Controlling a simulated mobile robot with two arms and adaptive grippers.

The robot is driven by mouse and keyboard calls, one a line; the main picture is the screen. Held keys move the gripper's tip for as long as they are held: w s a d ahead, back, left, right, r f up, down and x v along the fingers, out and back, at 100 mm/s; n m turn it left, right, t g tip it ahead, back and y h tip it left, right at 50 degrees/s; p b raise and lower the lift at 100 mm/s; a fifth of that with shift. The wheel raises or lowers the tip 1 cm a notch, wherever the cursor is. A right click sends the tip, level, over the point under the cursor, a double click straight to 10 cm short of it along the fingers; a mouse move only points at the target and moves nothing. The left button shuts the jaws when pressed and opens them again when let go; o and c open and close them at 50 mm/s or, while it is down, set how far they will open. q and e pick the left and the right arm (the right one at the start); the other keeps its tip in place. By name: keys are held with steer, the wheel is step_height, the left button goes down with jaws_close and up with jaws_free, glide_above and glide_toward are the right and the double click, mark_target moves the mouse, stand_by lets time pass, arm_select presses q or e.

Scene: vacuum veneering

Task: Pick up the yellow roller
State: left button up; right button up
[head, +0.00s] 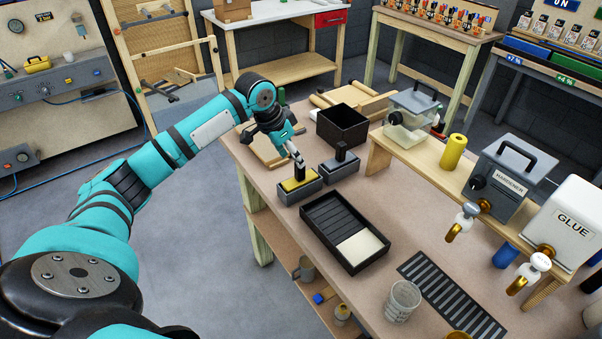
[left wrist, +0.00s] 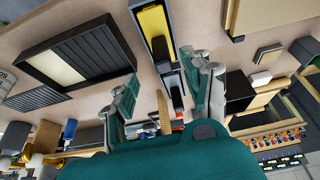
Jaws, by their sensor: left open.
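A yellow piece (head: 293,184), which looks like the yellow roller, sits in a grey holder (head: 301,194) on the workbench. In the left wrist view the yellow piece (left wrist: 153,22) shows at the top centre as a flat yellow face in its dark holder. My left gripper (head: 299,160) is just above it in the head view, pointing down. In the left wrist view the two fingers of my left gripper (left wrist: 162,82) are spread wide with nothing held between them. Part of the yellow piece is hidden behind the fingers in the head view. My right gripper is not in view.
A second grey holder (head: 340,166) with a dark upright handle stands close right. A black ribbed tray (head: 317,221) with a cream panel lies in front, and a black box (head: 342,125) behind. A yellow cylinder (head: 453,152) stands on the raised shelf beside the hardener dispenser (head: 497,172).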

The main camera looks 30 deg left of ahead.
mark_target(300, 177)
arm_select(q)
steer(key=shift+w+f, duration=0.15)
steer(key=shift+f, duration=0.3)
steer(key=p+x, duration=0.1)
steer(key=x, duration=0.1)
steer(key=p+x, duration=0.1)
steer(key=x, duration=0.1)
steer(key=shift+w+f, duration=0.1)
steer(key=shift+w, duration=0.3)
steer(key=shift+f, duration=0.25)
steer(key=c, duration=1)
steer(key=shift+r, duration=0.1)
jaws_close()
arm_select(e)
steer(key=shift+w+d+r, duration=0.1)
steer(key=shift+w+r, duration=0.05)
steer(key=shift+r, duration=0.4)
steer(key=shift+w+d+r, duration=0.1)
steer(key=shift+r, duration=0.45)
